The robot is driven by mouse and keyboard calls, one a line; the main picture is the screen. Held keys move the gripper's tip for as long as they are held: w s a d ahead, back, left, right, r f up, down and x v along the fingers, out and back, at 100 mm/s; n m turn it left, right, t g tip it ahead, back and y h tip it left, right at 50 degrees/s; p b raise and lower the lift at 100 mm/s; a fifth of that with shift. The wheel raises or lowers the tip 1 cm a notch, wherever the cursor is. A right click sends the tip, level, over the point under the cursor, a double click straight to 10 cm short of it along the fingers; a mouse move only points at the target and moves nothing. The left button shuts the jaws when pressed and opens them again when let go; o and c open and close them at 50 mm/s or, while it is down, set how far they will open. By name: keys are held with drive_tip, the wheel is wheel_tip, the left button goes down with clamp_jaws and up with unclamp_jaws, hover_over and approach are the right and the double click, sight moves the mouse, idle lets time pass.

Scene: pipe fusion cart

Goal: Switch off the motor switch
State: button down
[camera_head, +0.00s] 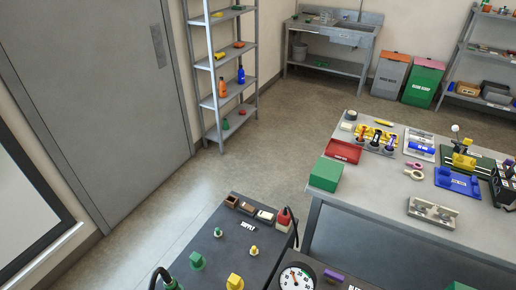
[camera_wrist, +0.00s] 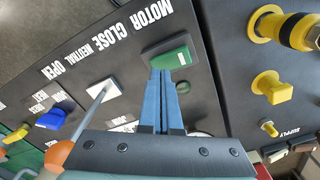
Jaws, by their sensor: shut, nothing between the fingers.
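In the wrist view the motor switch (camera_wrist: 178,60) is a green rocker with a white line mark, set in a dark frame on the dark panel. The word MOTOR is printed beside it. My gripper (camera_wrist: 162,73) has two blue fingers, shut together with nothing between them. Its fingertips are at the lower edge of the switch and overlap it in the picture; I cannot tell whether they touch it. Neither the switch nor my gripper can be made out in the head view.
A lever with an orange ball (camera_wrist: 59,152) stands left of my fingers. Blue (camera_wrist: 51,119) and yellow (camera_wrist: 17,134) knobs lie beyond it. A yellow valve (camera_wrist: 272,88) is at right. The head view shows a gauge (camera_head: 296,279) and a grey workbench (camera_head: 385,190).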

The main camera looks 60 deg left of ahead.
wheel_tip(320, 180, up, 5)
drive_tip(key=p, duration=0.4)
drive_tip(key=shift+f, duration=0.15)
idle(0.4)
